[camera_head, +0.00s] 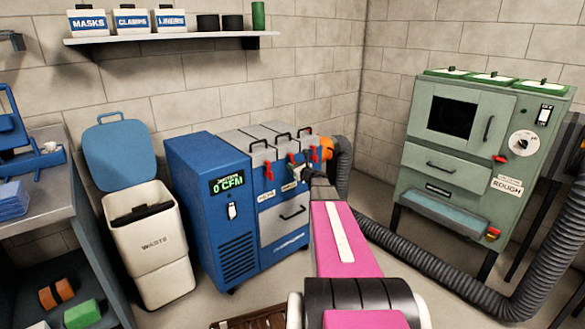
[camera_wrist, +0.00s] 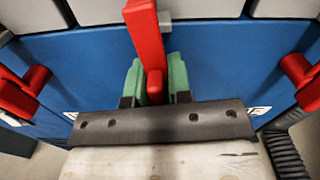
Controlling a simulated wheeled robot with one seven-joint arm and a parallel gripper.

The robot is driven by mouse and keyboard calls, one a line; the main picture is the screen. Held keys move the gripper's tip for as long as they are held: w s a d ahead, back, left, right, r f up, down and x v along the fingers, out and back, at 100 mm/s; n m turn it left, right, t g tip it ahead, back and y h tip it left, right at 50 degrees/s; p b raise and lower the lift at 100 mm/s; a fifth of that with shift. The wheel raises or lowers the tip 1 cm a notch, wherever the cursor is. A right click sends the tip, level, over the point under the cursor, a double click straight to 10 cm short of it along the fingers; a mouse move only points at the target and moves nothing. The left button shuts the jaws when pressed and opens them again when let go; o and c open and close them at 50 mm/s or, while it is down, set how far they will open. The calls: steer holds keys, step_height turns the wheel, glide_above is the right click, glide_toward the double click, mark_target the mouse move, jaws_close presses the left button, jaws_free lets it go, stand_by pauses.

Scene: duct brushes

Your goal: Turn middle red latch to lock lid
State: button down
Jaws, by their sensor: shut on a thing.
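The blue machine (camera_head: 205,200) has grey lids on top with black handles and a row of red latches on its front upper edge. The middle red latch (camera_head: 291,159) is partly hidden by my gripper in the head view. In the wrist view the middle latch (camera_wrist: 147,40) points up, its top reaching the grey lid edge. My gripper (camera_wrist: 154,80) is shut on this latch, with a green finger pad on each side. In the head view my gripper (camera_head: 303,174) is small and dark at the machine's front.
Red latches flank it at left (camera_wrist: 25,90) and right (camera_wrist: 300,82). An orange fitting and grey hose (camera_head: 342,165) are at the machine's right. A white waste bin (camera_head: 155,262) stands left, a green cabinet (camera_head: 440,165) right. The hose crosses the floor at right.

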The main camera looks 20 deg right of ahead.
steer(key=shift+m, duration=0.6)
steer(key=shift+f, duration=0.1)
steer(key=c, duration=1.2)
jaws_free()
steer(key=shift+o, duration=0.2)
steer(key=v, duration=1.1)
